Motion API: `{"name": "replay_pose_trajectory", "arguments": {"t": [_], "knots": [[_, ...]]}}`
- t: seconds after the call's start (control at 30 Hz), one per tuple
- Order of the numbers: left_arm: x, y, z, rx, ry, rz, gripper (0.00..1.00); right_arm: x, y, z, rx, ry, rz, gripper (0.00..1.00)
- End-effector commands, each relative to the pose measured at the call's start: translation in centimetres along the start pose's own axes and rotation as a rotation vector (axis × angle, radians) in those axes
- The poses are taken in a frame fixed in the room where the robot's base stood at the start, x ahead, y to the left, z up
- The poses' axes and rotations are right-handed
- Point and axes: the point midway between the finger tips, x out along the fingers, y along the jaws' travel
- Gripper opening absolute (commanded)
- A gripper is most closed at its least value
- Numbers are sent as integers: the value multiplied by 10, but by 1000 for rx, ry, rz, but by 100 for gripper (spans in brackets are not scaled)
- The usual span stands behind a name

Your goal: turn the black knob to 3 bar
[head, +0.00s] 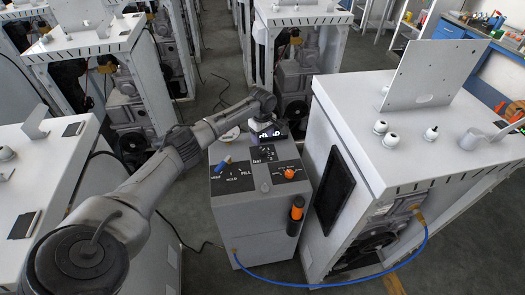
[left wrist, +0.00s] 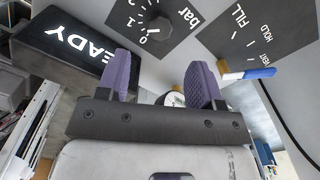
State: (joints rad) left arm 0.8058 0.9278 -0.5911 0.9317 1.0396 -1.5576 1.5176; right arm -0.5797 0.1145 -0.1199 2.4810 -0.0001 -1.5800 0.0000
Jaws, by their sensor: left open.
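The black bar dial plate (left wrist: 185,12) carries white numbers from 0 upward in the left wrist view. The black knob (left wrist: 159,24) sits in its middle; its exact setting is too small to tell. In the head view the plate (head: 263,153) lies on top of the grey cabinet (head: 255,218), its knob hard to make out. My left gripper (head: 268,131) is at the back of the cabinet top, near the dial. In the left wrist view its purple fingers (left wrist: 159,77) are spread apart with nothing gripped, and the knob lies beyond them, apart. My right gripper is not in view.
A blue-handled valve (head: 223,165) on a FILL/HOLD plate and an orange knob (head: 289,173) sit in front of the dial. A READY display (left wrist: 70,45) and a round gauge (left wrist: 174,99) are close to my fingers. A white machine frame (head: 405,130) stands right.

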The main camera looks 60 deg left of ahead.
Motion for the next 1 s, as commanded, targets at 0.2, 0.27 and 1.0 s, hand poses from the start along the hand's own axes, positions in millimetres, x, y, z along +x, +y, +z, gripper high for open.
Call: {"name": "replay_pose_trajectory", "arguments": {"t": [0.2,0.27,1.0], "knots": [[41,0,0,0,-2,0,60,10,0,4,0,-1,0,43],[50,0,0,0,-2,-1,60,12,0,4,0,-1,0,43],[78,0,0,2,0,1,58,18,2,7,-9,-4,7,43]]}}
